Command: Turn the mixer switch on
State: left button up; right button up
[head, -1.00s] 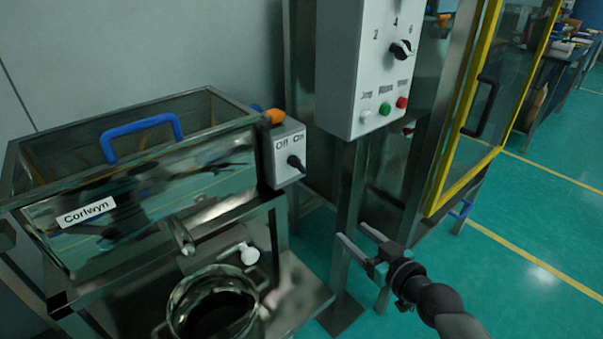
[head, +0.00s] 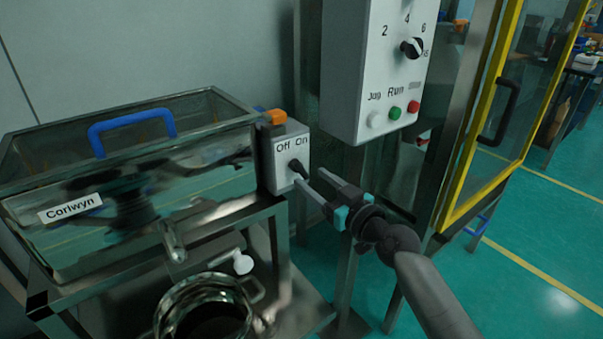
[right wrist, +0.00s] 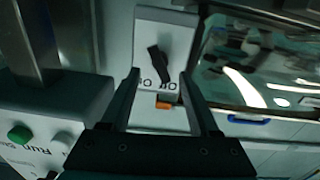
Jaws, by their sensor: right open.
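The mixer switch is a black knob (head: 297,168) on a white box (head: 283,178) marked Off and On, fixed to the right end of the steel mixer (head: 150,200). My right gripper (head: 308,185) is open and points left at the knob, its fingertips close to the box. In the right wrist view the knob (right wrist: 158,64) lies ahead between the open fingers (right wrist: 160,85), with the labels upside down below it. No contact with the knob shows clearly. My left gripper is in neither view.
A white control panel (head: 345,110) with a dial and several buttons hangs above and right of my gripper. A steel post stands below it. A yellow-framed door (head: 460,190) is farther right. A steel pot (head: 205,305) stands below the mixer.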

aim_at(303, 172)
jog(key=b+x, duration=0.1)
jog(key=x, duration=0.2)
jog(key=shift+w+a, duration=0.2)
jog(key=shift+w, duration=0.15)
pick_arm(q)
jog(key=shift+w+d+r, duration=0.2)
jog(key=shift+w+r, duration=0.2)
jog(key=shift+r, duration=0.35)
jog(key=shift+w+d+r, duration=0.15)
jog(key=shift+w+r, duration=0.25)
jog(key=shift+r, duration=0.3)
pick_arm(e)
jog(key=shift+x, duration=0.8)
jog(key=shift+c, duration=0.4)
grip_shut()
